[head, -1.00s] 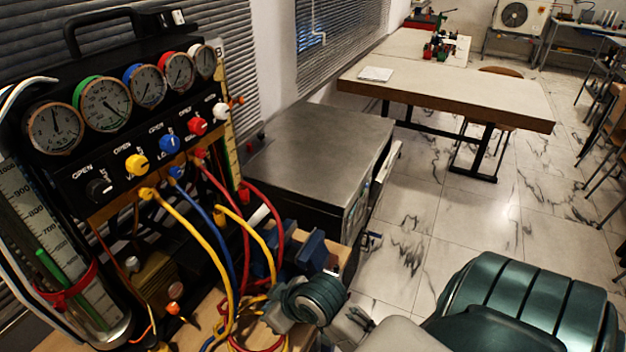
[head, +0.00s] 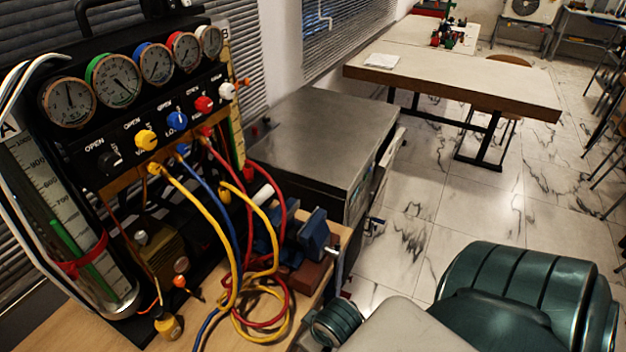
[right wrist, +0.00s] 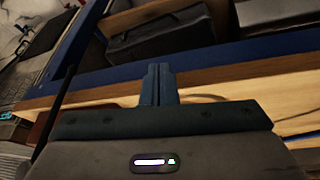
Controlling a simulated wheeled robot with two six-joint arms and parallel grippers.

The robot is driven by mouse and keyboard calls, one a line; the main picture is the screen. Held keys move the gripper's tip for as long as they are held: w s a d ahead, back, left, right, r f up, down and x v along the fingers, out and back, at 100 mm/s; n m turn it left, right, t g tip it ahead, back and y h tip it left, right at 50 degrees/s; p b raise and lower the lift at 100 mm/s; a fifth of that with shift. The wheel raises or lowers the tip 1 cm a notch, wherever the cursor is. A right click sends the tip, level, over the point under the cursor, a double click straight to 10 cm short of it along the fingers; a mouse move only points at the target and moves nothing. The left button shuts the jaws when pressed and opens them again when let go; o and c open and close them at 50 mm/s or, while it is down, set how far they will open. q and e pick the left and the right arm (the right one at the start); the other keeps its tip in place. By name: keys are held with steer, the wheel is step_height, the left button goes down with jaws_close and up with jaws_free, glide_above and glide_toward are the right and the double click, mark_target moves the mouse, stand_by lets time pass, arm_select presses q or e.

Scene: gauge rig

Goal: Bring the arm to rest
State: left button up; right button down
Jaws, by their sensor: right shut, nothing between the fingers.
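My right arm shows at the bottom right of the head view as green-and-grey links; its gripper is out of that view. In the right wrist view my right gripper (right wrist: 159,72) is shut, its fingers together with nothing between them. It points toward a wooden edge (right wrist: 235,82) and a blue strip (right wrist: 225,53). My left gripper is not in view. The gauge rig (head: 150,110) stands at the left in the head view, with round gauges, coloured knobs and yellow, blue and red hoses.
The hoses (head: 268,262) loop on the wooden bench beside a blue vise (head: 310,233). A grey metal-topped cabinet (head: 325,135) stands behind the bench. A long table (head: 455,82) stands farther back. Marbled floor (head: 410,190) is open at the centre right.

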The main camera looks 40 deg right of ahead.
steer(key=shift+w, duration=0.1)
stand_by(0.5)
steer(key=s+r, duration=0.6)
steer(key=r, duration=0.1)
step_height(320, 180, down, 31)
steer(key=d+g, duration=0.2)
steer(key=d, duration=0.1)
steer(key=s+d+f+g+b, duration=0.1)
steer(key=s+f, duration=1.7)
steer(key=f, duration=0.2)
steer(key=shift+s+f+m+b, duration=0.2)
steer(key=shift+f+m+b, duration=0.1)
steer(key=shift+m, duration=0.1)
